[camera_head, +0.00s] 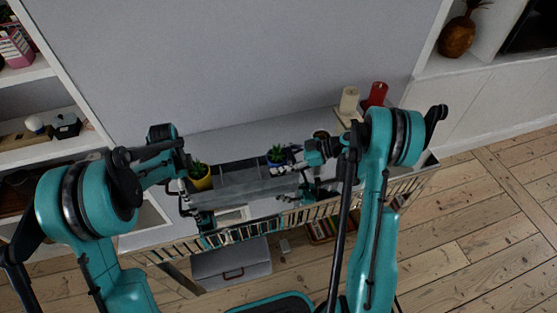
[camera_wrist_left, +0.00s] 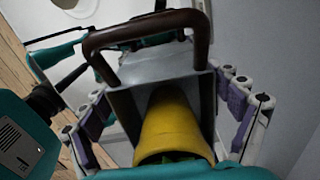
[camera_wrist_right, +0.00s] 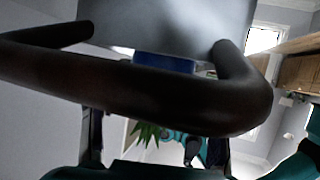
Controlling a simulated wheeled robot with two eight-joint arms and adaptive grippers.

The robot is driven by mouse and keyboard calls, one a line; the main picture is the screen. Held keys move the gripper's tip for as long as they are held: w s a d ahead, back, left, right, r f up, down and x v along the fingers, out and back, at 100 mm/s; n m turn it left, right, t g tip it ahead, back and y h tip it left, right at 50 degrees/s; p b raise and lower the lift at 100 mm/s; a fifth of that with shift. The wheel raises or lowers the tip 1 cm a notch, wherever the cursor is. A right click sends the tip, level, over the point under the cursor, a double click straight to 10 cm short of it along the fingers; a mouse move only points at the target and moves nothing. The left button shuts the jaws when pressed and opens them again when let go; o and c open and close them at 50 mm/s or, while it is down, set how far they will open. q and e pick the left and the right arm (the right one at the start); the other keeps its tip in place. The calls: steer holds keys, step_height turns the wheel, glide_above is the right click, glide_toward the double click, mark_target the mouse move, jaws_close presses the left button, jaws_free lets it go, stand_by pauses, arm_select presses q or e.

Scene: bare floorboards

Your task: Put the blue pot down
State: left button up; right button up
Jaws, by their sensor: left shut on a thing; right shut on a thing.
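A grey tray (camera_head: 232,185) with brown handles is held between my two arms over the sideboard. The blue pot (camera_head: 277,159), with a green plant, stands at its right end; in the right wrist view only a strip of the blue pot (camera_wrist_right: 165,62) shows behind a brown handle (camera_wrist_right: 150,85). A yellow pot (camera_head: 201,180) with a plant stands at the left end. My left gripper (camera_wrist_left: 163,92) has its fingers against the tray's left end, either side of the yellow pot. My right gripper (camera_head: 312,160) is at the tray's right end, its fingertips mostly hidden by the handle.
A cream candle (camera_head: 349,100) and a red candle (camera_head: 376,95) stand at the sideboard's back right. A grey box (camera_head: 232,265) with a brown handle sits low under the sideboard. White shelves stand at far left; bare floorboards (camera_head: 460,230) lie at right.

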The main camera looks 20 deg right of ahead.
steer(key=o, duration=1.8)
